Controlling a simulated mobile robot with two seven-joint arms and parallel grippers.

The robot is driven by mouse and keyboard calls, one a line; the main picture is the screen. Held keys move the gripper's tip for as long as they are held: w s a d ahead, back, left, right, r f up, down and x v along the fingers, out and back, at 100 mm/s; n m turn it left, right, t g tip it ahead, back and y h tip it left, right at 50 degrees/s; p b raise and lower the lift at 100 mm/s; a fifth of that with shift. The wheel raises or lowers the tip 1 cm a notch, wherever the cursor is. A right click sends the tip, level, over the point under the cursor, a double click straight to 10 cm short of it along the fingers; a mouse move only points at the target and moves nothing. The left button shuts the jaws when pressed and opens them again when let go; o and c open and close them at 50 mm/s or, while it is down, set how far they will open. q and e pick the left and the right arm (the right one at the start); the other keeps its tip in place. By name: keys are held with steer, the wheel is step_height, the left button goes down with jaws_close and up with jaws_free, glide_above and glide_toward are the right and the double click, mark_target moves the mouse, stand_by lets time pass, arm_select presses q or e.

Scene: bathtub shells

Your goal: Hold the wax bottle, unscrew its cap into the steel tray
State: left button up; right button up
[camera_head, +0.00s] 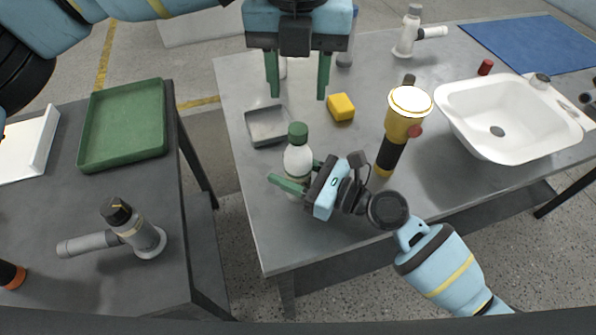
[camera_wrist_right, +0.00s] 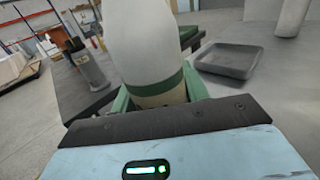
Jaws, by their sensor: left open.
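The wax bottle (camera_head: 298,160) is white with a green cap (camera_head: 298,130) on top and stands upright on the grey table. My right gripper (camera_head: 297,178) is shut on the bottle's lower body from the right. In the right wrist view the bottle (camera_wrist_right: 148,45) fills the space between the green fingers, and its cap is out of frame. My left gripper (camera_head: 297,96) is open and empty, pointing down above and behind the cap. The shallow square steel tray (camera_head: 252,139) lies behind and left of the bottle; it also shows in the right wrist view (camera_wrist_right: 229,70).
A yellow block (camera_head: 341,107) lies right of the tray. A yellow-black torch-like tool (camera_head: 396,137) stands right of my right gripper. A white basin (camera_head: 466,134) sits farther right. A side table holds a green tray (camera_head: 88,125) and a grey tool (camera_head: 130,230).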

mark_target(298, 128)
jaws_close()
arm_select(q)
steer(key=m, duration=2.7)
steer(key=shift+m, duration=0.3)
steer(key=m, duration=0.4)
steer(key=shift+m, duration=0.3)
steer(key=m, duration=0.4)
steer(key=shift+m, duration=0.3)
steer(key=m, duration=0.4)
steer(key=shift+m, duration=0.3)
steer(key=m, duration=0.3)
steer(key=shift+m, duration=0.3)
steer(key=shift+f, duration=4)
